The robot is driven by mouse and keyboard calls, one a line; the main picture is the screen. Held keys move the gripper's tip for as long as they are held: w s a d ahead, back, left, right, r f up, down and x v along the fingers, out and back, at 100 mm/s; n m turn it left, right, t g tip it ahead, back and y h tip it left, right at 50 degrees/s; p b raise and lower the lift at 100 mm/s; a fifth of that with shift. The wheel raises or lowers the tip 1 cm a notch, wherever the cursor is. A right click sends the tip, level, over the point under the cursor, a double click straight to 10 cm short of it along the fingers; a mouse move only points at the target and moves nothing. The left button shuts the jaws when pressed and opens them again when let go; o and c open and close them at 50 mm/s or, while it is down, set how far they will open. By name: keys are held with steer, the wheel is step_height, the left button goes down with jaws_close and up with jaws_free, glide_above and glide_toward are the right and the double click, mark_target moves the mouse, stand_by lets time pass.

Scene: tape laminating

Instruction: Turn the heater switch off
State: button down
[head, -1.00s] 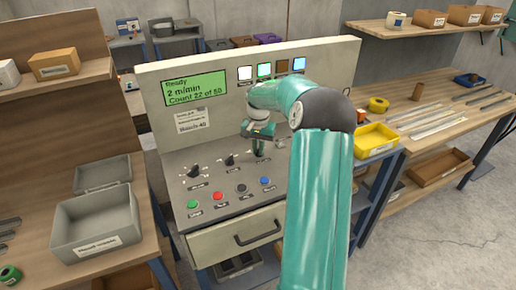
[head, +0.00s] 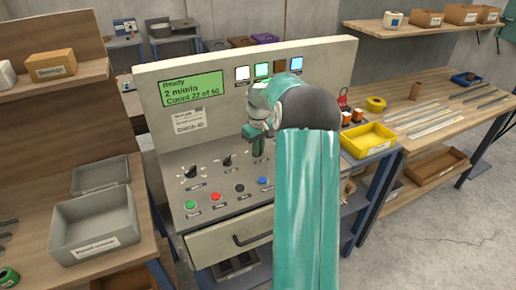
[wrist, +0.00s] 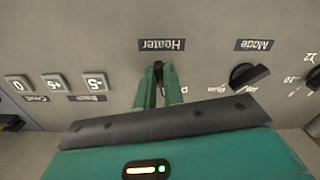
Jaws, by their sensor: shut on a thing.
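The control panel (head: 215,177) has a sloped face with knobs and buttons. In the wrist view the heater switch (wrist: 158,66) is a small dark lever below the upside-down "Heater" label (wrist: 162,44). My gripper (wrist: 159,82) has its two green fingers around the switch, shut on it; the fingers hide most of the lever. In the head view my gripper (head: 257,150) points down onto the right part of the panel, and my arm hides the switch there.
The mode knob (wrist: 249,76) is to the right of the fingers in the wrist view, and count buttons (wrist: 55,82) are to the left. A yellow bin (head: 368,140) stands at right.

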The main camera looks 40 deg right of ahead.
steer(key=n, duration=0.6)
steer(key=shift+w+d+r, duration=0.1)
steer(key=shift+d, duration=0.2)
steer(key=shift+n, duration=0.4)
steer(key=c, duration=1.5)
jaws_free()
step_height(320, 180, up, 14)
steer(key=shift+a, duration=0.1)
